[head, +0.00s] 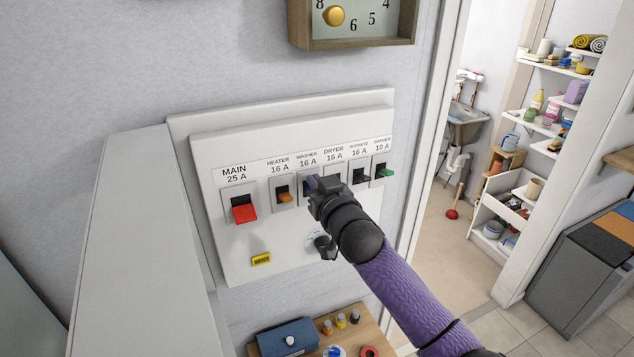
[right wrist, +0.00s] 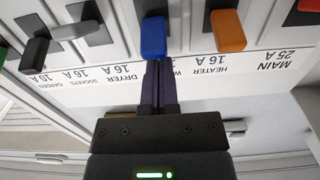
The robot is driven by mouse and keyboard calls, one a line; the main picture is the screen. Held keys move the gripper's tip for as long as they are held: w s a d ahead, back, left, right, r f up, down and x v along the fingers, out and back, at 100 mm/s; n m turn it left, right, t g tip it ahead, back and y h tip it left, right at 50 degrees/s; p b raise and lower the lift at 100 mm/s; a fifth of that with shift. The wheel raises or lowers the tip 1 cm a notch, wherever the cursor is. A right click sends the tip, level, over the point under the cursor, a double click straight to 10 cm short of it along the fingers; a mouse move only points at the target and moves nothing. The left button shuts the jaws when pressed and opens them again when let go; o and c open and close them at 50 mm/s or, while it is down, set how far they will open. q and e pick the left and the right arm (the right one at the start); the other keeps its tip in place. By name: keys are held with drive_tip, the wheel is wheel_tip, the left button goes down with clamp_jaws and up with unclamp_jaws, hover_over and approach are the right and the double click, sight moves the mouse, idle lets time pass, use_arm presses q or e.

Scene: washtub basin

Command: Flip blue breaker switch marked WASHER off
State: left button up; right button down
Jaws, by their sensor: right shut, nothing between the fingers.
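The white breaker panel (head: 225,255) is on the wall, with a labelled row of switches. In the upside-down right wrist view, the blue WASHER switch (right wrist: 153,38) sticks out between the orange HEATER switch (right wrist: 228,31) and a grey DRYER switch (right wrist: 75,31). My right gripper (right wrist: 158,72) is shut and empty. Its dark purple fingertips are at the blue switch's end, on the label side; I cannot tell whether they touch. In the head view my right gripper (head: 312,184) covers most of the WASHER and DRYER switches. My left gripper is out of view.
The red MAIN switch (head: 244,213), black SOCKETS switch (head: 358,177) and green GARDEN switch (head: 386,172) share the panel. A clock (head: 352,22) hangs above. A wooden surface (head: 377,338) with a blue box (head: 287,338) lies below. A tall white cabinet side (head: 135,240) stands left.

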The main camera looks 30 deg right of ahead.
drive_tip(key=shift+f, duration=0.35)
drive_tip(key=shift+s, duration=0.1)
